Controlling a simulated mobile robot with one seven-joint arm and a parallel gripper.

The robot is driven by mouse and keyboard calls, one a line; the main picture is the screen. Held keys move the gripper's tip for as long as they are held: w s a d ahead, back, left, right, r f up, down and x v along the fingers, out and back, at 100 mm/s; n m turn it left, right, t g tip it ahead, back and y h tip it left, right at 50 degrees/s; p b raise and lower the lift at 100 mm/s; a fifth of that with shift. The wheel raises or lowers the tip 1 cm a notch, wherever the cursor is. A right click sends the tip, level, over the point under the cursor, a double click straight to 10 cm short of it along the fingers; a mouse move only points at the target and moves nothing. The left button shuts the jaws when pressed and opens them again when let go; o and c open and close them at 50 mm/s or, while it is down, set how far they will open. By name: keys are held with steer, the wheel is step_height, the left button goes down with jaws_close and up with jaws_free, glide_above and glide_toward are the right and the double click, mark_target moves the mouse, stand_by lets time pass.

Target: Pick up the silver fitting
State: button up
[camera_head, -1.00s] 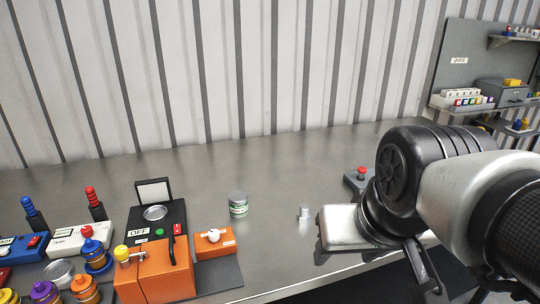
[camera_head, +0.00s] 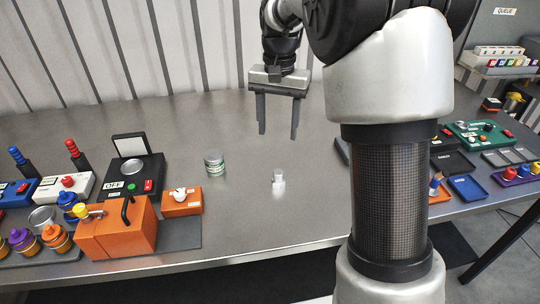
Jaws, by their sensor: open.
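The silver fitting (camera_head: 278,181) stands upright on the bare metal worktop. It is a small, light grey piece, narrower at the top than at the base. My gripper (camera_head: 278,134) hangs above and behind it in the picture, fingers pointing down. The two dark fingers are apart with nothing between them, and a clear gap separates them from the fitting. Nothing hides the fitting.
Farther left are a small orange box (camera_head: 182,202), a larger orange unit (camera_head: 116,230) and a black device with a lid (camera_head: 131,176). Trays (camera_head: 467,187) lie at the right, behind my arm. Worktop around the fitting is clear.

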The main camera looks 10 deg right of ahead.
mark_target(278, 172)
step_height(278, 172, down, 12)
steer(key=shift+f+b, duration=0.15)
steer(key=shift+b, duration=0.45)
steer(key=shift+s+d+f, duration=0.1)
steer(key=shift+f, duration=1.25)
steer(key=shift+s+d+f, duration=0.1)
steer(key=shift+f, duration=1.2)
steer(key=c, duration=1.2)
